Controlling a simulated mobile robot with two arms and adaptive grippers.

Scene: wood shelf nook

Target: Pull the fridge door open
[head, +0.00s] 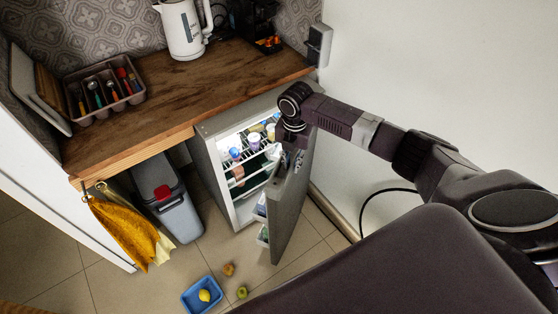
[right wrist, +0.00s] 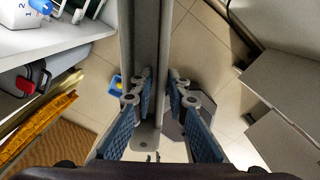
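The small fridge (head: 213,178) stands under the wooden counter, its lit inside and shelves showing. Its grey door (head: 288,218) is swung well out from the body, with door bins on its inner side. The door also shows in the right wrist view (right wrist: 145,35). My right gripper (head: 288,160) points down at the door's upper part. In the right wrist view its two blue-padded fingers (right wrist: 162,78) are spread apart, with the door running between and beyond them; firm contact cannot be told. My left gripper is not in view.
A grey bin (head: 175,205) and yellow cloths (head: 125,230) are left of the fridge. A blue tray (head: 202,296) and loose fruit (head: 242,293) lie on the floor near the door. A white wall (head: 440,70) bounds the right side.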

